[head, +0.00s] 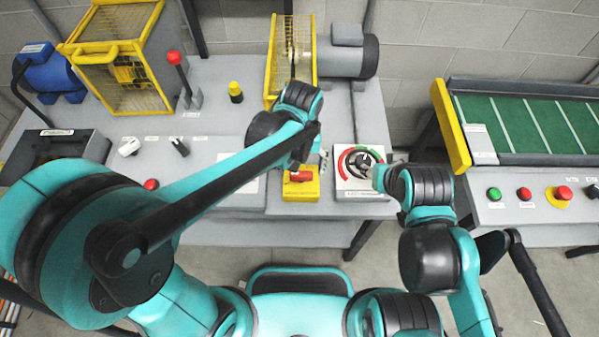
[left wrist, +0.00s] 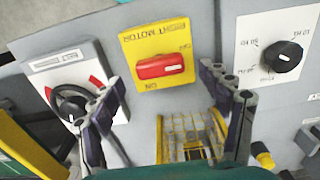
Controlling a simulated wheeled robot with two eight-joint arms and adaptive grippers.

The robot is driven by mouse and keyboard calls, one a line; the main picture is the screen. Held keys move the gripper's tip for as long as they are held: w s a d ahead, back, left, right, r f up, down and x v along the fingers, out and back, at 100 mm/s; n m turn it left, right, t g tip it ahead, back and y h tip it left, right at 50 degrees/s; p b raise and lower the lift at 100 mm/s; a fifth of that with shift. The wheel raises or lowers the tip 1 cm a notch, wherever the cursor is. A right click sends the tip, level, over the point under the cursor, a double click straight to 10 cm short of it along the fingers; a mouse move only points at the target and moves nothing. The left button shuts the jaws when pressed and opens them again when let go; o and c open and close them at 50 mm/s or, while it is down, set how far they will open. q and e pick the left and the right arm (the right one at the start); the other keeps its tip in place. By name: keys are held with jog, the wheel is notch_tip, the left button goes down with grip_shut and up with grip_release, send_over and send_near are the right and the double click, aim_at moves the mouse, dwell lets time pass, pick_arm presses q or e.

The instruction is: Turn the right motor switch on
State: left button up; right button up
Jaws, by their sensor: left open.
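The right motor switch is a yellow plate (head: 300,191) with a red handle (head: 299,176) on the bench front. In the left wrist view the plate (left wrist: 132,45), marked RIGHT MOTOR, carries the red handle (left wrist: 158,67). The handle lies roughly level across the picture, its white mark toward the right; OFF is printed at the right, ON below. My left gripper (left wrist: 165,112) is open and empty, its two fingers below and to either side of the handle, apart from it. In the head view its wrist partly hides it. My right arm's end (head: 382,178) is near the dial box; its fingers are not clear.
A dial box (head: 346,183) with a black knob stands just right of the switch. A caged motor (head: 346,62) is behind. A white panel with a black knob (left wrist: 282,57) lies on the other side. A green conveyor (head: 530,125) stands at right.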

aim_at(301, 173)
pick_arm(q)
jog(key=shift+f+b, duration=0.45)
jog(key=shift+f, duration=1.05)
jog(key=c, duration=1.2)
jog(key=shift+o, duration=0.2)
